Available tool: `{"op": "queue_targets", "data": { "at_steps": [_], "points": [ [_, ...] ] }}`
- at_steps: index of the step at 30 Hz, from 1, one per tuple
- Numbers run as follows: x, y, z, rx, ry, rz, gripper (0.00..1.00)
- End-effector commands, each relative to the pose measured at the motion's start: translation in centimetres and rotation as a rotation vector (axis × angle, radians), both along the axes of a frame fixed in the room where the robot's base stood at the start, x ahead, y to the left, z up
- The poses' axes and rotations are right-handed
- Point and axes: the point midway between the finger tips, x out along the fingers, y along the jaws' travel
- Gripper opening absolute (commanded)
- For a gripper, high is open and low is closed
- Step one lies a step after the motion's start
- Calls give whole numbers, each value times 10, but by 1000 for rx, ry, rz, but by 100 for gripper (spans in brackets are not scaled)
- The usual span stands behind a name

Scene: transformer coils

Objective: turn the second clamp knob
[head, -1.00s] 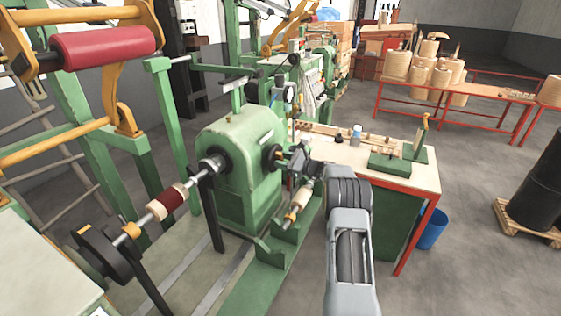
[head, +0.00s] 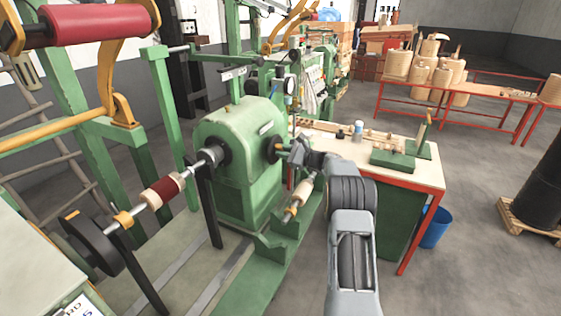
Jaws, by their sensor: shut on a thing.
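The green winding machine head (head: 238,140) stands left of centre in the head view. A black round flange (head: 272,150) with a small orange part (head: 279,148) sticks out of its right side. My gripper (head: 287,150) is at this orange part, level with it, and shut on what appears to be the clamp knob there. The jaws are small and mostly hide what they hold. On the left side, a shaft carries a dark red and cream coil (head: 162,192), an orange clamp collar (head: 123,221) and a black disc (head: 91,243).
A cream roller with orange ends (head: 299,197) lies on the green bed below my gripper. The red-edged workbench (head: 418,178) holds a bottle (head: 358,130) and green fixtures to the right. A blue bin (head: 435,228) stands beside it.

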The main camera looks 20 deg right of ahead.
Motion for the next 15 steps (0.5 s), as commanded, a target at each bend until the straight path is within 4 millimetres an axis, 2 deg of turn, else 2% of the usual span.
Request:
{"op": "queue_targets", "data": {
  "at_steps": [1, 15],
  "points": [
    [0, 1, -12, -36, -32, 3, 0],
    [-1, 0, -12, -366, -332, 0, 0]
  ]
}}
